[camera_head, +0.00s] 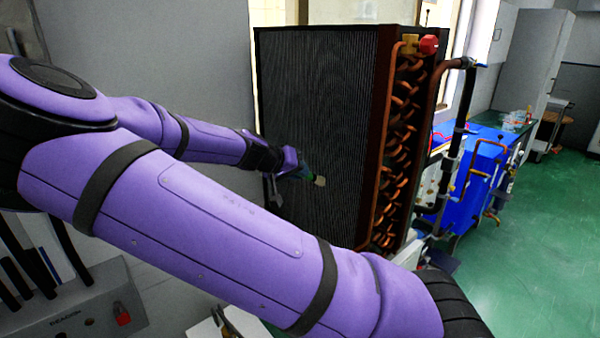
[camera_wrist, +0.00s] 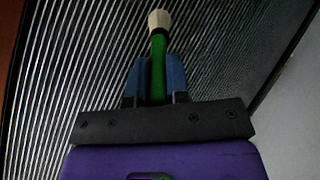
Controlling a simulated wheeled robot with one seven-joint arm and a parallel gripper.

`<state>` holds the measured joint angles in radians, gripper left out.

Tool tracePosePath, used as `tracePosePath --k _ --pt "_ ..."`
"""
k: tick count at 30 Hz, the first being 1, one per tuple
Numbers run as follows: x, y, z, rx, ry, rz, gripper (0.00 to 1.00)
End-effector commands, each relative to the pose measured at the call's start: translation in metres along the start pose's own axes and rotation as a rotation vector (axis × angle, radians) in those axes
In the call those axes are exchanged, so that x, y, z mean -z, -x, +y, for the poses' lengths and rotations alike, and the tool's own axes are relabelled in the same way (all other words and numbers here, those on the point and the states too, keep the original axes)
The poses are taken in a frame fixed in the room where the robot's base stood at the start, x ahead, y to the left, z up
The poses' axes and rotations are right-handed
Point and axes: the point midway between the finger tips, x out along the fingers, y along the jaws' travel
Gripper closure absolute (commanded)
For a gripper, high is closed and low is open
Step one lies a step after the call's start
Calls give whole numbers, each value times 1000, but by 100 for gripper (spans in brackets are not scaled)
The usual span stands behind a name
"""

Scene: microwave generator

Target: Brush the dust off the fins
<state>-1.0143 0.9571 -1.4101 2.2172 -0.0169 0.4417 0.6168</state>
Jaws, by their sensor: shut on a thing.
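The fins (camera_head: 318,110) form a tall dark panel of fine vertical lines on the front of a coil block. In the wrist view the fins (camera_wrist: 75,65) fill most of the background as slanted stripes. My gripper (camera_head: 298,172) is in front of the lower left part of the fins. In the wrist view my gripper (camera_wrist: 157,78) has its blue fingers shut on the green handle of a brush (camera_wrist: 158,45). The brush's pale tip (camera_head: 320,181) points toward the fins. I cannot tell whether the tip touches them.
Copper bends (camera_head: 400,120) and a red knob (camera_head: 428,44) are on the block's right side. A blue unit (camera_head: 475,170) with pipes stands behind it at right. A grey box (camera_head: 85,305) with slots is at lower left. Green floor (camera_head: 535,240) is open at right.

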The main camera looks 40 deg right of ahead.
Motion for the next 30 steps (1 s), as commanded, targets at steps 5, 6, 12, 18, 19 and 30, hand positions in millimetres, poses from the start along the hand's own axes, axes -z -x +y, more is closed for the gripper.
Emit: tracePosePath --k 5,6,12,18,19,30 --pt "-3 7 -4 0 1 1 100" --pt "-5 10 -5 1 1 1 100" --pt "-12 24 -12 0 2 2 100" --pt "-18 38 -19 1 3 2 100" --pt "-19 40 -20 1 2 2 100" --pt "-24 50 -24 0 0 0 100"
